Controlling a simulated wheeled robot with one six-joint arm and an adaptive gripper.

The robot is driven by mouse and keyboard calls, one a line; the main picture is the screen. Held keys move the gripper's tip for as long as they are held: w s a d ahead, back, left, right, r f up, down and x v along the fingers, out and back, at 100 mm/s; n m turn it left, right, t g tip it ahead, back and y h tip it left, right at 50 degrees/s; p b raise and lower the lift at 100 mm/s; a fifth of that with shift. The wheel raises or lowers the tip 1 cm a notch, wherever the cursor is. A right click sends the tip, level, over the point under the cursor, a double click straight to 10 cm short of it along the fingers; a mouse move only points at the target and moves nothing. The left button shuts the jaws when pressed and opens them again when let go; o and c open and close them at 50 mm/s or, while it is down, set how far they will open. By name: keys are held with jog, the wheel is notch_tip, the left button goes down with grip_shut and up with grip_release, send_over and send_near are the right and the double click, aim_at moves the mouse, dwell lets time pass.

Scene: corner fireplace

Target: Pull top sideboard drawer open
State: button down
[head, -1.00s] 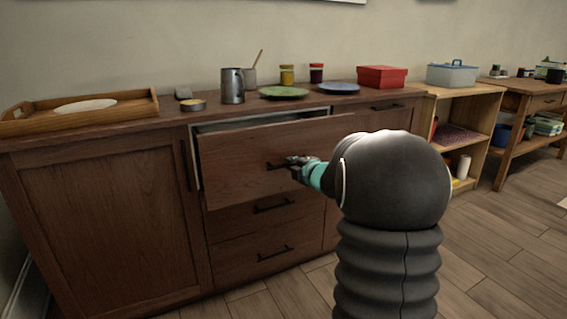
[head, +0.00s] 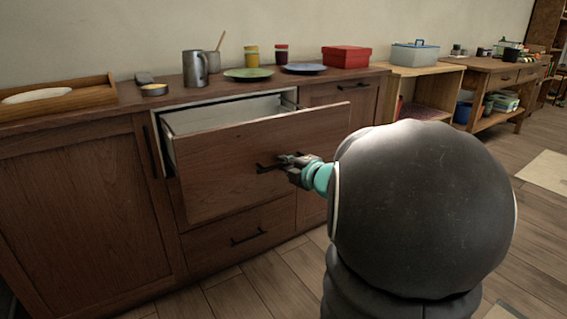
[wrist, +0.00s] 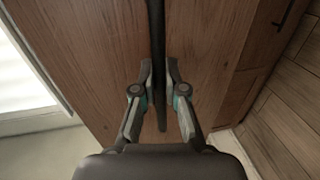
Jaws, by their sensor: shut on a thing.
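The top drawer (head: 235,165) of the brown wooden sideboard (head: 75,200) stands well out from the cabinet, and its pale interior (head: 225,113) shows behind the front. My gripper (head: 290,160) is shut on the drawer's dark bar handle (head: 268,167). In the wrist view the handle (wrist: 157,45) runs between the two fingers of my gripper (wrist: 159,90), with the wooden drawer front behind it. The part of the drawer interior that shows looks empty; the rest is hidden by the front.
A metal mug (head: 195,70), a green plate (head: 249,74), a blue plate (head: 305,69), a red box (head: 346,57) and a wooden tray (head: 60,99) stand on the sideboard top. A lower drawer (head: 240,232) is shut. Wooden floor (head: 255,290) is clear in front.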

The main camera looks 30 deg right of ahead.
jog(key=c, duration=1.2)
grip_release()
jog(key=shift+s, duration=0.1)
jog(key=s+r, duration=0.2)
jog(key=s, duration=0.9)
jog(key=shift+s+d+r, duration=0.15)
jog(key=shift+s+d, duration=0.05)
jog(key=shift+s, duration=0.1)
